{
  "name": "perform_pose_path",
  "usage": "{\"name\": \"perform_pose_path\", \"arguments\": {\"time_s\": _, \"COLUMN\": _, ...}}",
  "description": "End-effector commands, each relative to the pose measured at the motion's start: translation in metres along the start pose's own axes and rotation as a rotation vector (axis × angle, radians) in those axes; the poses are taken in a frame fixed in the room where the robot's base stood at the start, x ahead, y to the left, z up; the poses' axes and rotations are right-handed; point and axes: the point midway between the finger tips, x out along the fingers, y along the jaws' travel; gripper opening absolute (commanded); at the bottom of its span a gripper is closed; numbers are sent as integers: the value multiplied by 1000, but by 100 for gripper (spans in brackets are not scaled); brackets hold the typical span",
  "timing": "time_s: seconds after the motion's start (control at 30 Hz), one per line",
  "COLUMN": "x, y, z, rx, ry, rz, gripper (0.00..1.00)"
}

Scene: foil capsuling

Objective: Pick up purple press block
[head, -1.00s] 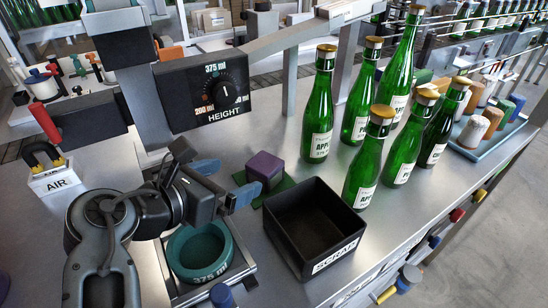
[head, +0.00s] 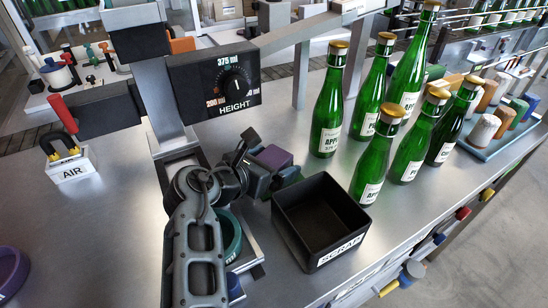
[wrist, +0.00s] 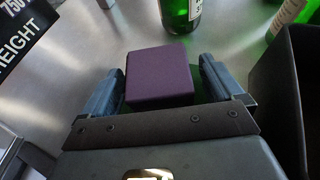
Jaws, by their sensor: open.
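The purple press block (wrist: 159,76) is a small cube on a green mat (wrist: 122,104). In the wrist view it sits between the two blue fingers of my gripper (wrist: 162,85), with a gap on each side. My gripper is open and holds nothing. In the head view the block (head: 274,157) is partly hidden behind my gripper and arm, just left of the black scrap bin's far corner.
The black SCRAP bin (head: 280,227) stands close to the right of the block. Several green bottles (head: 328,112) stand behind it. The teal ring (head: 233,236) lies under my arm. The HEIGHT dial box (head: 215,84) is behind on the left.

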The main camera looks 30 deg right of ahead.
Motion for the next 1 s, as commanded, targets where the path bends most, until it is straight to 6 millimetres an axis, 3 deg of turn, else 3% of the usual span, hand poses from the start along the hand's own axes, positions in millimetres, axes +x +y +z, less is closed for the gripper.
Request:
{"name": "perform_pose_path", "arguments": {"time_s": 0.1, "x": 0, "y": 0, "z": 0, "rx": 0, "ry": 0, "rz": 0, "gripper": 92}}
{"name": "perform_pose_path", "arguments": {"time_s": 0.7, "x": -1, "y": 0, "z": 0, "rx": 0, "ry": 0, "rz": 0, "gripper": 35}}
{"name": "perform_pose_path", "arguments": {"time_s": 1.0, "x": -3, "y": 0, "z": 5, "rx": 3, "ry": 0, "rz": 0, "gripper": 35}}
